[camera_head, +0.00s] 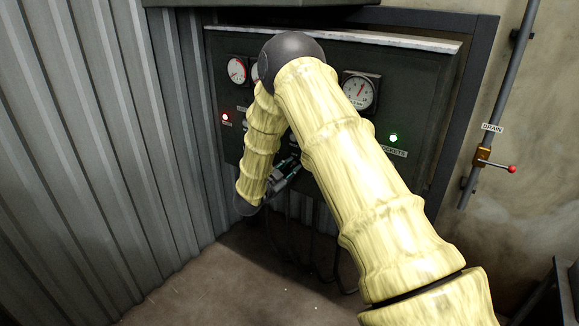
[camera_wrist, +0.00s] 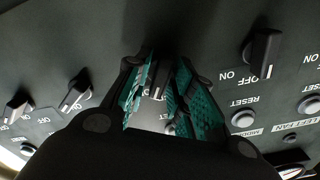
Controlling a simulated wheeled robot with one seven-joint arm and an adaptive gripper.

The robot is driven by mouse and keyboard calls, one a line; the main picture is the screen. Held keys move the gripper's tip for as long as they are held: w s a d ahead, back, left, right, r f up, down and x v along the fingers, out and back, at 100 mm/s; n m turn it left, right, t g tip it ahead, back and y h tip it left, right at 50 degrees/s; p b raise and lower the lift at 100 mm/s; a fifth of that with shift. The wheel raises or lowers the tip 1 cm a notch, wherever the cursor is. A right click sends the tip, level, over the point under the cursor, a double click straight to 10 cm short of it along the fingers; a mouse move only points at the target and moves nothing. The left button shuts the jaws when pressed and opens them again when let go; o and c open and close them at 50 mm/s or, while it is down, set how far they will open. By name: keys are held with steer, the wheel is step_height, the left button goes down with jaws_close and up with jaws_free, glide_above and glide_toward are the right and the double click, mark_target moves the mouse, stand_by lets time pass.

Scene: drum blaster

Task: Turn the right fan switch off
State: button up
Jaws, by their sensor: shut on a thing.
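My gripper (camera_wrist: 165,76) has its two green-padded fingers closed around a dark switch knob (camera_wrist: 158,80) on the panel, with the knob between the pads. The fingers cover most of that knob, and its name label is hidden, so I cannot read which switch it is. The labels appear upside down in the wrist view. A knob with a white line (camera_wrist: 264,50) stands to the right, near a "LEFT FAN" label. In the head view my gripper (camera_head: 287,175) is at the panel's lower part, largely behind my arm.
The dark control panel (camera_head: 425,75) carries a gauge (camera_head: 360,91), a red lamp (camera_head: 225,117) and a green lamp (camera_head: 393,138). Two more knobs (camera_wrist: 75,94) (camera_wrist: 17,108) stand left in the wrist view. A red-tipped drain lever (camera_head: 497,167) is on the right wall. Corrugated metal (camera_head: 90,150) borders the left.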

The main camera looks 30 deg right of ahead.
steer(key=n+p, duration=0.2)
steer(key=n, duration=0.3)
steer(key=shift+n, duration=0.4)
jaws_close()
steer(key=o, duration=0.7)
jaws_free()
steer(key=shift+o, duration=0.2)
steer(key=v, duration=1.2)
steer(key=shift+f, duration=0.1)
steer(key=shift+f+n, duration=0.1)
steer(key=shift+n, duration=0.2)
